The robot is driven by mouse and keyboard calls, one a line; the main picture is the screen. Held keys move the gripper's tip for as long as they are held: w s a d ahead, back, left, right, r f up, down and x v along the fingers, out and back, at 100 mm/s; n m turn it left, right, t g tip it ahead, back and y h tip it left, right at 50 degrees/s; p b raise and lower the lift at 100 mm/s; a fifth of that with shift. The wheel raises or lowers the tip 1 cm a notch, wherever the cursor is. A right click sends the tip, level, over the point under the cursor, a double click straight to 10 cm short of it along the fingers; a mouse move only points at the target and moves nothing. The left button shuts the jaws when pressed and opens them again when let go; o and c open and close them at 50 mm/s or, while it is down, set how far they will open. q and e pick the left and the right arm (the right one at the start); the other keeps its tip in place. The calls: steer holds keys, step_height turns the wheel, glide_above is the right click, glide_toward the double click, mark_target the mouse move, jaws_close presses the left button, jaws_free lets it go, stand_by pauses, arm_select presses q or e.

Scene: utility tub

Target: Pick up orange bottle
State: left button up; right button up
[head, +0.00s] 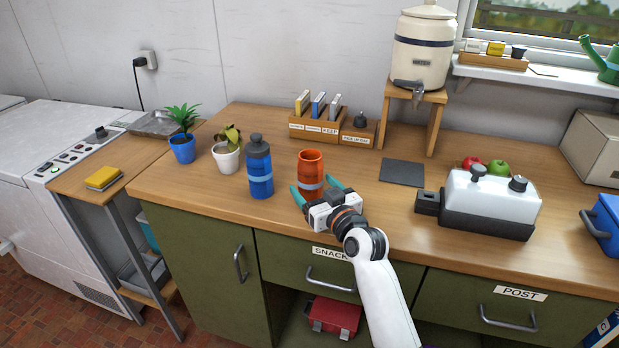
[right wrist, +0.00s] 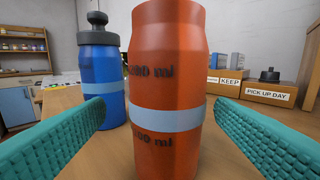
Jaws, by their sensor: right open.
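The orange bottle (head: 311,171) stands upright on the wooden counter, with a pale blue band around it and no cap on top. It also fills the middle of the right wrist view (right wrist: 168,90). My right gripper (head: 318,190) is open at the bottle's near side. Its teal fingers (right wrist: 160,130) show left and right of the bottle in the wrist view, with gaps on both sides. A blue bottle (head: 259,170) with a grey cap stands to the left of the orange one. My left gripper is not in view.
A white potted plant (head: 227,155) and a blue potted plant (head: 183,140) stand farther left. A card organizer (head: 315,128) is behind the bottle. A dark mat (head: 402,172) and a white-and-black appliance (head: 487,203) are to the right. The counter's front edge is close below the gripper.

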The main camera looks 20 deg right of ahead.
mark_target(307, 177)
steer(key=w, duration=0.5)
steer(key=shift+a+f, duration=0.1)
steer(key=shift+a, duration=0.05)
steer(key=shift+w, duration=0.2)
steer(key=shift+s, duration=0.1)
steer(key=shift+c, duration=1.1)
steer(key=c, duration=0.9)
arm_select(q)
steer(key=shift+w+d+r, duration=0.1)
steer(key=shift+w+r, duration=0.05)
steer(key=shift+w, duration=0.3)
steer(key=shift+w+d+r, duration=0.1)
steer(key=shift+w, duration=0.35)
arm_select(e)
steer(key=shift+c, duration=0.5)
